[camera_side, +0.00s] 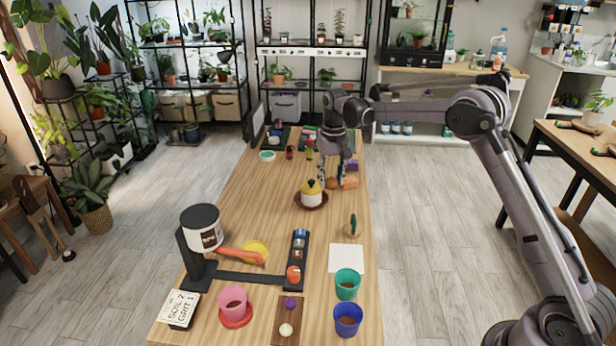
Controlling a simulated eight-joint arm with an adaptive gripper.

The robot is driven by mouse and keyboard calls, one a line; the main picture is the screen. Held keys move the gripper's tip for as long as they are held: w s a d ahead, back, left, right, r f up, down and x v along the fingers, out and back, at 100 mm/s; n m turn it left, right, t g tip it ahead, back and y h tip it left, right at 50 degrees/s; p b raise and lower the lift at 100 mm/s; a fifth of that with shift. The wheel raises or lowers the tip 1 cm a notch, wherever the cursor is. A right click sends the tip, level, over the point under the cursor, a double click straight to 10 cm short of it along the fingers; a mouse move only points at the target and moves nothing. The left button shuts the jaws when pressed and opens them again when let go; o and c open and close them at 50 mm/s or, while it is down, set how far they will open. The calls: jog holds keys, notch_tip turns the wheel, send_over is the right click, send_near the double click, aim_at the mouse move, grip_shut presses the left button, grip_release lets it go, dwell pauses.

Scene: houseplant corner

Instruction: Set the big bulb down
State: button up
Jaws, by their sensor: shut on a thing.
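My gripper (332,180) points down over the middle of the long wooden table (240,220), just behind and right of a yellow-and-white lidded pot. It is shut on a small brown, rounded thing (331,184), which seems to be the big bulb. The fingers hide part of it. I cannot tell whether the bulb touches the tabletop. A purple bulb-like thing (290,304) and a cream round one (286,330) lie on a brown board (289,317) at the front.
The lidded pot (311,194) stands on a brown saucer. Orange and purple blocks (350,180) sit right of my gripper. Pink (233,302), green (347,284) and blue (347,320) pots, a white square (346,258) and a black stand (195,258) occupy the front. Bare wood lies left of the lidded pot.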

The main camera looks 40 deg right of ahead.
jog(key=w+a+f, duration=0.1)
jog(key=a, duration=0.1)
jog(key=w+a+f, duration=0.2)
jog(key=a, duration=0.1)
jog(key=w+a+f, duration=0.2)
jog(key=shift+a+f, duration=0.25)
jog(key=shift+a, duration=0.15)
jog(key=shift+f, duration=2)
jog(key=shift+f, duration=0.15)
jog(key=o, duration=1.1)
